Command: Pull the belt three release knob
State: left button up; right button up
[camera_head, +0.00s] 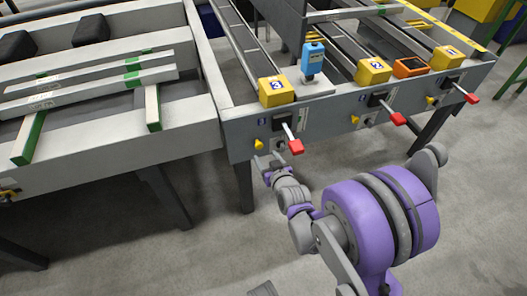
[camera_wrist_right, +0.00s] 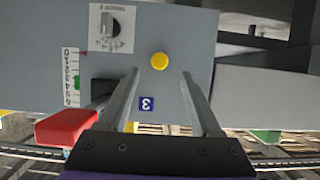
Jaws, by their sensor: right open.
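The belt three release knob is a small round yellow knob (camera_head: 259,144) on the grey front panel at the left end of the table. It also shows in the right wrist view (camera_wrist_right: 159,61), by a blue label marked 3 (camera_wrist_right: 147,103). My right gripper (camera_head: 268,160) is just in front of and slightly below the knob in the head view. In the right wrist view its two fingers (camera_wrist_right: 160,74) are open and empty, with the knob in line with the gap, just past the tips. Whether they touch the knob is unclear. My left gripper is out of view.
A red-handled lever (camera_head: 296,146) sticks out right of the knob; it shows close beside the left finger in the wrist view (camera_wrist_right: 66,128). Yellow numbered boxes (camera_head: 276,91) and a blue device (camera_head: 313,60) stand above. More knobs and levers (camera_head: 398,118) lie to the right.

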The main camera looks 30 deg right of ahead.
pick_arm(q)
jog(key=shift+r+p, duration=0.4)
jog(key=shift+r, duration=0.25)
pick_arm(e)
jog(key=v, duration=0.5)
jog(key=shift+s+a, duration=0.1)
jog(key=shift+s, duration=0.1)
jog(key=s+a+r+n+g+y, duration=0.1)
jog(key=s+a+g+y, duration=0.1)
jog(key=s+a+g, duration=0.5)
jog(key=s+a+n+g+y, duration=0.15)
jog(key=s+a, duration=0.35)
jog(key=s, duration=0.7)
pick_arm(q)
notch_tip(320, 180, up, 22)
jog(key=w+t+p, duration=0.1)
jog(key=p, duration=1.8)
jog(key=shift+w+r+p, duration=0.2)
jog(key=shift+r+p, duration=0.05)
jog(key=shift+p, duration=0.1)
pick_arm(e)
notch_tip(320, 180, up, 23)
jog(key=w, duration=0.1)
jog(key=shift+w+t, duration=0.35)
jog(key=shift+t, duration=0.1)
jog(key=shift+a+f+h, duration=0.1)
jog(key=shift+h, duration=0.15)
